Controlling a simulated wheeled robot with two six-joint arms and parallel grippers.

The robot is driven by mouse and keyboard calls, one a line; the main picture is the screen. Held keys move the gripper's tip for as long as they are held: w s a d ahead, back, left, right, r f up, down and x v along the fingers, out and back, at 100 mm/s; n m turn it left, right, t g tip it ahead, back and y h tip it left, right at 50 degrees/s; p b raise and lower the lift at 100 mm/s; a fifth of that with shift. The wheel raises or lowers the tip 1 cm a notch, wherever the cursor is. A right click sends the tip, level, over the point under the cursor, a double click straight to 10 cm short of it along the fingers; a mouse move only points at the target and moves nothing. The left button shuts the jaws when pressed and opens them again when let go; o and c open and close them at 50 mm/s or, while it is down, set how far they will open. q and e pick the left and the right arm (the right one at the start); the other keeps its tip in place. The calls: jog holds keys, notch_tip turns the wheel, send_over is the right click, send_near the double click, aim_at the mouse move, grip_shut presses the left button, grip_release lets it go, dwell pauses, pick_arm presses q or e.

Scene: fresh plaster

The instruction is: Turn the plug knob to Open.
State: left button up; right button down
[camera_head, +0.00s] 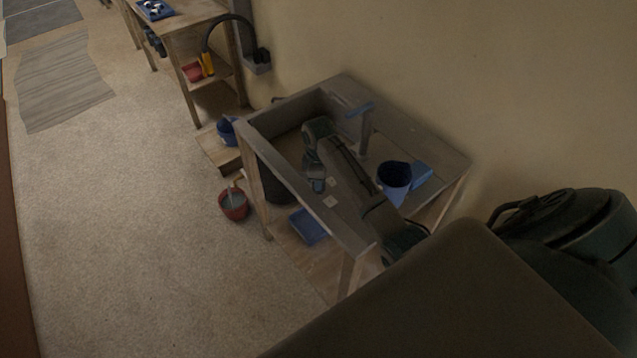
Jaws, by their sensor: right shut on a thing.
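The sink stand (441,160) has a grey top with a sunken basin (287,143) and a grey tap (366,130). My right arm reaches over it from the lower right. My right gripper (317,187) points down at the front rim of the stand and is shut on the plug knob, which its fingers hide. Two small pale labels (330,202) lie just right of the fingers; their words are too small to read. I cannot tell which way the knob points. My left gripper is not in view.
A blue cup (394,176) and a blue box (424,174) stand on the stand's right side. A blue tray (308,226) lies on the lower shelf. A red bucket (233,204) stands on the floor to the left.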

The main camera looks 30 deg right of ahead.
jog(key=n, duration=0.5)
jog(key=shift+n, duration=1.1)
jog(key=shift+n, duration=1.2)
jog(key=c, duration=1.4)
grip_release()
notch_tip(320, 180, up, 12)
jog(key=shift+f, duration=0.1)
